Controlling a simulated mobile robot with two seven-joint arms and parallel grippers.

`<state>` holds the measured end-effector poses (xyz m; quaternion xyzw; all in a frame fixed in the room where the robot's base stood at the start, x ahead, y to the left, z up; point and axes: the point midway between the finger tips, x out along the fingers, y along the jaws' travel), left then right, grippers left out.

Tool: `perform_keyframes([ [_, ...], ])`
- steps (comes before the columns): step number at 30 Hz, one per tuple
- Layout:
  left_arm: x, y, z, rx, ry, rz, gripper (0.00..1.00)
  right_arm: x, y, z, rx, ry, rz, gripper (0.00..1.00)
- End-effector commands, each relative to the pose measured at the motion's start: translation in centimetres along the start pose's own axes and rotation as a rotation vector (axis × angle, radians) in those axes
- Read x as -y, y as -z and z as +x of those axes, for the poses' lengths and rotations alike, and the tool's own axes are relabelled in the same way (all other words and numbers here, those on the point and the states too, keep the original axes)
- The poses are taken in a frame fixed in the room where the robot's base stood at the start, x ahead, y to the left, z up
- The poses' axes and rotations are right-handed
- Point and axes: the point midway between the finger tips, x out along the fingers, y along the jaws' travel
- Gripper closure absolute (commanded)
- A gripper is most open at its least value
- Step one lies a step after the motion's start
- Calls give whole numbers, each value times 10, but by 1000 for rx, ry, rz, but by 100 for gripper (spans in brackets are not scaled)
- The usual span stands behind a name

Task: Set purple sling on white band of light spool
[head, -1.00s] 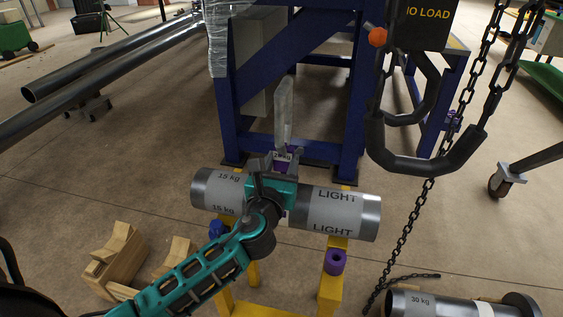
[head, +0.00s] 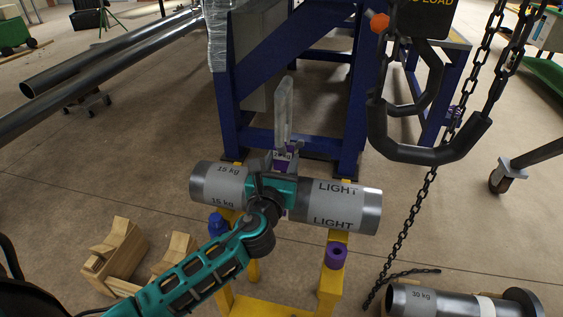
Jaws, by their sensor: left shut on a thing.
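The light spool (head: 340,207) is a metal cylinder with grey labels reading "15 kg" and "LIGHT". It lies across a yellow stand (head: 329,285). My left gripper (head: 275,163) is over the middle of the spool, shut on the purple sling (head: 284,112). The sling shows as a pale, upright loop with a purple tag at its lower end, just beyond the spool's middle. My gripper and wrist hide most of the spool's middle, including the white band. I cannot tell whether the sling touches the spool. My right gripper is out of view.
A dark hook (head: 430,152) and chain (head: 428,190) hang at the right. A 30 kg spool (head: 440,302) lies at the lower right. Wooden blocks (head: 118,250) stand at the lower left. A blue frame (head: 300,60) stands behind the spool.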

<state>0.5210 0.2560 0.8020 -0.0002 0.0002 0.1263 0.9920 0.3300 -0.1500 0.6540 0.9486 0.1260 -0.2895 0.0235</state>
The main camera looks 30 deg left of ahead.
Motion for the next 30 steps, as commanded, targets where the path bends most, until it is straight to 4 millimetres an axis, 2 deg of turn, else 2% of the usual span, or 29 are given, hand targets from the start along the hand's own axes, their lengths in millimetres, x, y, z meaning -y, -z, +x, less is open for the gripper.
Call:
perform_keyframes([
  [26, 0, 24, 0, 3, 0, 0, 100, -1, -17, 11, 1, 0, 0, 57],
  [27, 0, 23, 0, 3, 0, 0, 52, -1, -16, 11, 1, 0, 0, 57],
  [30, 0, 23, 0, 3, 0, 0, 48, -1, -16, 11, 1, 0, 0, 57],
])
